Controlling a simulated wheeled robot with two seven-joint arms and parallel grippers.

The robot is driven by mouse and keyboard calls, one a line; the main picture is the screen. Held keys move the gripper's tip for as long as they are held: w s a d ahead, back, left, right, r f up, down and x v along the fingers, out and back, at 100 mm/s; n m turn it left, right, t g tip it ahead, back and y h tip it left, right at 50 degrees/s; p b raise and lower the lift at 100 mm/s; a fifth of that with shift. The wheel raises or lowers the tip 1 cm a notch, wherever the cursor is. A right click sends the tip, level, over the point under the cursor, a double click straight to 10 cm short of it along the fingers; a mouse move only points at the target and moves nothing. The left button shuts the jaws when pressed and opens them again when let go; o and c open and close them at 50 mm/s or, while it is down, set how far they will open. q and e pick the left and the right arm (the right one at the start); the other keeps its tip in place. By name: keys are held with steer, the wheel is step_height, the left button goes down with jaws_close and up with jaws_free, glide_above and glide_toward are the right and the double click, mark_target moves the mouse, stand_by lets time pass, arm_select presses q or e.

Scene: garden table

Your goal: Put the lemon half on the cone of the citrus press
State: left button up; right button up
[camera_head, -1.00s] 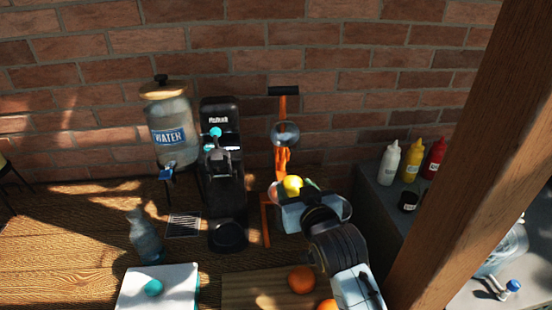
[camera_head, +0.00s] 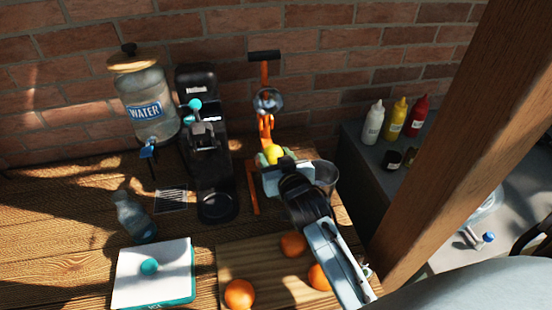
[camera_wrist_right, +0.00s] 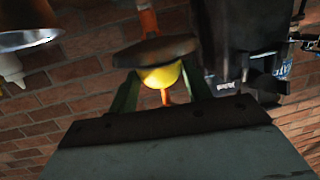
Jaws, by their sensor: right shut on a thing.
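The lemon half (camera_head: 273,153) is yellow and held between the green fingers of my right gripper (camera_head: 272,163), in front of the press. In the right wrist view the lemon half (camera_wrist_right: 162,75) sits between the fingers (camera_wrist_right: 160,90), against or close to a dark disc-like part; I cannot tell whether they touch. The citrus press (camera_head: 266,125) has an orange frame, a black handle on top and a round metal piece on its post. Its cone is hidden, so I cannot tell how the lemon half lines up with it. My left gripper is out of view.
A grey metal cup (camera_head: 325,176) stands close right of my right gripper. A black coffee machine (camera_head: 206,140) and a water jar (camera_head: 149,105) are left of the press. A cutting board (camera_head: 232,262) with oranges (camera_head: 239,294) lies in front. A wooden post (camera_head: 455,140) rises at right.

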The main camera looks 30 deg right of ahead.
steer(key=shift+f, duration=0.15)
steer(key=o, duration=1)
steer(key=shift+c, duration=0.2)
steer(key=v, duration=1.2)
steer(key=shift+b, duration=0.35)
